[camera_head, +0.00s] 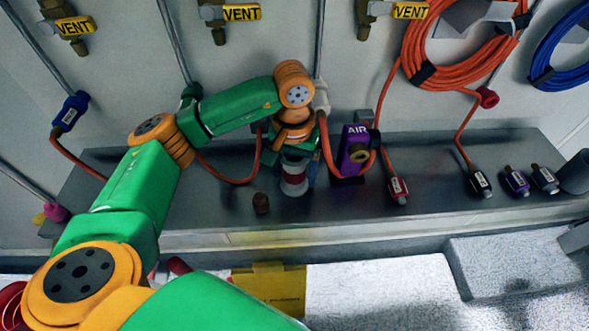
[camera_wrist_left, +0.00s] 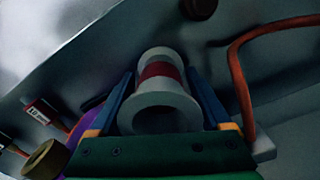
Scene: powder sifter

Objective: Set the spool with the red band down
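The spool with the red band (camera_head: 294,181) is pale grey-white and stands upright at the dark shelf below the middle of the back wall in the head view. In the left wrist view the spool (camera_wrist_left: 160,104) lies between my two blue fingers, its red band showing behind the near flange. My left gripper (camera_head: 297,166) reaches down over the spool; its fingers (camera_wrist_left: 163,100) sit against both sides and look shut on it. The spool's top is partly hidden by the gripper. I cannot tell whether its base touches the shelf. My right gripper is not in view.
A purple AIR block (camera_head: 354,150) stands close on the right. Orange hoses (camera_head: 325,150) run beside the gripper. Several connectors lie farther right.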

